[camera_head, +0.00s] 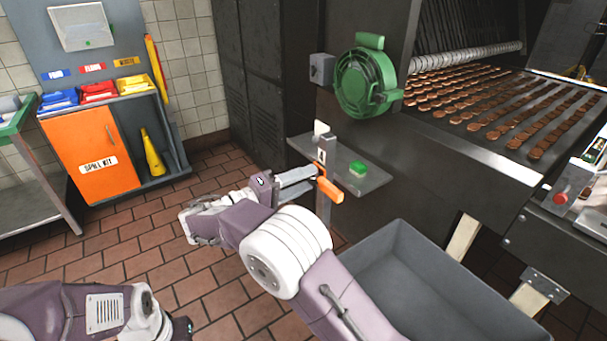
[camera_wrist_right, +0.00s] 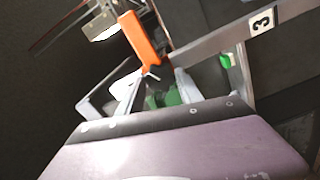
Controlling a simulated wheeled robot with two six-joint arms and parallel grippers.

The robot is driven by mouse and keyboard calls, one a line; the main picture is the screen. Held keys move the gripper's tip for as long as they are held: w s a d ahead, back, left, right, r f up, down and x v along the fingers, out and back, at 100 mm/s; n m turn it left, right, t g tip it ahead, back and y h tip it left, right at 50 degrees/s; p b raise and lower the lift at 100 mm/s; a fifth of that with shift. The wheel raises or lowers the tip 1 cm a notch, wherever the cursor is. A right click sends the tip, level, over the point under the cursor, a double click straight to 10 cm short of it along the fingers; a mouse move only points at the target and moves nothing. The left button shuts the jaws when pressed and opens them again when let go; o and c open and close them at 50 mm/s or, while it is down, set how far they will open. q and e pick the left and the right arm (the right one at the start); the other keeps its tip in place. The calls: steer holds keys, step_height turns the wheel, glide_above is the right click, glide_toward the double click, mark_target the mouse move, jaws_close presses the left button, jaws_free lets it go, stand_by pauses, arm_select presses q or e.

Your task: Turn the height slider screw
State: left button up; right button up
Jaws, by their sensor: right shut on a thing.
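In the right wrist view the orange handle (camera_wrist_right: 140,40) slants above the fingers, and a numbered label (camera_wrist_right: 262,22) shows on a grey bar. My right gripper (camera_head: 314,178) reaches the post from the left and is shut on the screw at its orange handle. The exact contact is partly hidden. Of my left arm, only a link shows at the lower left in the head view; its gripper is out of view.
A grey bin (camera_head: 400,260) stands at front right. The tiled floor (camera_head: 130,245) at left is open.

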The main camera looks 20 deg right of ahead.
steer(key=shift+n+p, duration=2.6)
steer(key=shift+p, duration=0.3)
steer(key=o, duration=1.4)
steer(key=shift+c, duration=0.2)
steer(key=v, duration=0.9)
